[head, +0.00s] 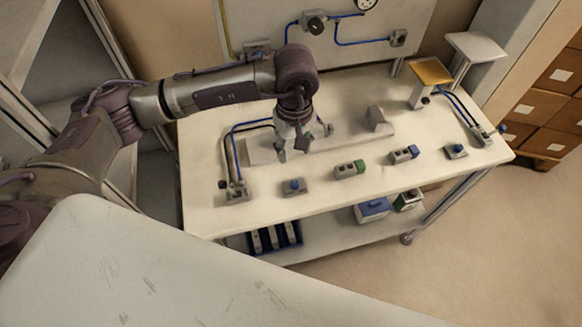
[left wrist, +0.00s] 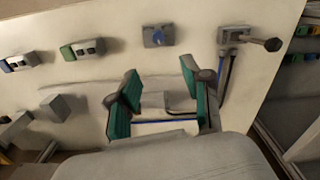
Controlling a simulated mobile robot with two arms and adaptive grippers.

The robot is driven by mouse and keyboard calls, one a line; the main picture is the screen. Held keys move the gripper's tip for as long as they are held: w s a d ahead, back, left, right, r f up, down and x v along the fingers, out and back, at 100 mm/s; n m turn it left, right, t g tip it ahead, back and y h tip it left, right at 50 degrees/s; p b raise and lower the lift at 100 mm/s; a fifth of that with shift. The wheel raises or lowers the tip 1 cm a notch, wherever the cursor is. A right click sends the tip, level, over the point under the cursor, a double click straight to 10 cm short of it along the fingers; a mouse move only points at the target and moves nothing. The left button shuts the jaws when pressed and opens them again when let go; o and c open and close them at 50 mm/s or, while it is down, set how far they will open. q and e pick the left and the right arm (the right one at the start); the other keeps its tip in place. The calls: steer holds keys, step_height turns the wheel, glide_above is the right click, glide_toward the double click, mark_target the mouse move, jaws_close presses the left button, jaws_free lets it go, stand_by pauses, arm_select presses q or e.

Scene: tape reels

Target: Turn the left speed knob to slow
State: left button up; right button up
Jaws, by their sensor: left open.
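The left speed knob is a small blue knob (head: 293,186) on a grey base near the table's front edge, left of the middle. It also shows in the left wrist view as a blue knob (left wrist: 157,36) at top centre. Which way it points is too small to tell. My left gripper (head: 304,145) is over the table, behind the knob and apart from it. In the left wrist view its green-padded fingers (left wrist: 160,92) are spread, with nothing between them. My right gripper is in neither view.
A lever unit (head: 237,192) stands left of the knob. Button boxes (head: 349,170) (head: 404,154) and another blue knob (head: 456,152) stand to its right. A grey block (head: 376,119) is on the raised strip behind. A yellow-topped stand (head: 431,72) is at back right.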

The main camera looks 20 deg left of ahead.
mark_target(295, 183)
arm_select(q)
steer(key=f+p, duration=0.1)
steer(key=f, duration=0.1)
steer(key=s+f, duration=0.1)
steer(key=f, duration=0.1)
steer(key=d+f+p, duration=0.1)
steer(key=shift+s+f+p, duration=0.15)
steer(key=shift+f+p, duration=0.2)
steer(key=shift+f, duration=0.05)
steer(key=f+p, duration=0.1)
steer(key=f, duration=0.5)
steer(key=shift+w+a+p, duration=0.15)
steer(key=shift+w+p, duration=0.05)
steer(key=shift+p, duration=0.2)
steer(key=shift+f, duration=0.6)
steer(key=c, duration=0.7)
jaws_close()
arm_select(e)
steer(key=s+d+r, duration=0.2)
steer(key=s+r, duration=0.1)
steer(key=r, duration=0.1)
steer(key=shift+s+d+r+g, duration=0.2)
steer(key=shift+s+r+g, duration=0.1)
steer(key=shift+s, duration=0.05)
